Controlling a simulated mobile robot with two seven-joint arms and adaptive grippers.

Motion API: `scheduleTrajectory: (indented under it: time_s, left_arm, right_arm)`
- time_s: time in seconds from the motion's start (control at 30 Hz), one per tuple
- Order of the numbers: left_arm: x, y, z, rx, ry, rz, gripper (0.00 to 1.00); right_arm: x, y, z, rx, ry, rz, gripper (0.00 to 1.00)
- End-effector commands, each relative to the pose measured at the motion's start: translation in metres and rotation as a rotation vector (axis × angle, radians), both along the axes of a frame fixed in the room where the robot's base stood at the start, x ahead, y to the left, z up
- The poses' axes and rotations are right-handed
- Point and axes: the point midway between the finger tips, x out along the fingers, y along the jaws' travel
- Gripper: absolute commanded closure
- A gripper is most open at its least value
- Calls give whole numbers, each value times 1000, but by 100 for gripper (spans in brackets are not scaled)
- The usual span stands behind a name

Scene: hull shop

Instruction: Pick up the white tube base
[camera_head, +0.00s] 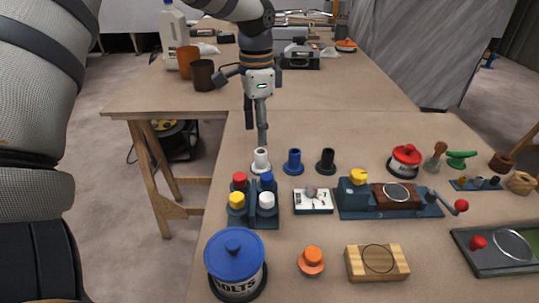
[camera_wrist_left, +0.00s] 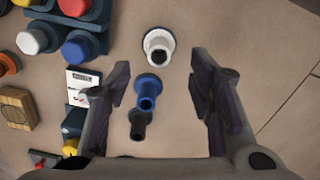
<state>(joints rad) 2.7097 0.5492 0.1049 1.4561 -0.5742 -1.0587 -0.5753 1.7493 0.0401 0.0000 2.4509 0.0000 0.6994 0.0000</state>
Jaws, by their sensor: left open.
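The white tube base (camera_head: 261,161) stands upright on the workbench, at the left end of a row with a blue tube base (camera_head: 294,161) and a black tube base (camera_head: 326,160). My left gripper (camera_head: 256,135) hangs pointing down above and just behind the white tube base, open and empty. In the left wrist view the white tube base (camera_wrist_left: 158,46) shows just beyond the open fingertips (camera_wrist_left: 160,70), apart from them. The blue tube base (camera_wrist_left: 149,88) and black tube base (camera_wrist_left: 140,124) lie between the fingers in that picture. My right gripper is not in view.
A rack with coloured caps (camera_head: 253,214) stands in front of the white tube base. The bench behind the row is clear.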

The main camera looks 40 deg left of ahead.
Motion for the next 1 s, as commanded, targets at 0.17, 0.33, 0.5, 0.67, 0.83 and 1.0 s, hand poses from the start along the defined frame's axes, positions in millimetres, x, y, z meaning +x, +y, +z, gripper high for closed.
scheduleTrajectory:
  time_s: [0.17,0.33,0.5,0.67,0.83,1.0]
  left_arm:
    - [0,-1,-28,-1,3,0,52]
    - [0,-3,-62,-1,7,-1,52]
    - [2,-3,-79,0,-1,-1,52]
    - [2,-3,-79,1,-4,-1,52]
    - [2,-3,-78,0,-4,-1,83]
    - [2,-3,-78,0,-3,-1,100]
  right_arm:
    - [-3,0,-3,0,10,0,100]
    - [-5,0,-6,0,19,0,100]
    - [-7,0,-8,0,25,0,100]
    - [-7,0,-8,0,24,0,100]
    - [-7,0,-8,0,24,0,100]
    - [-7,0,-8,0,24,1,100]
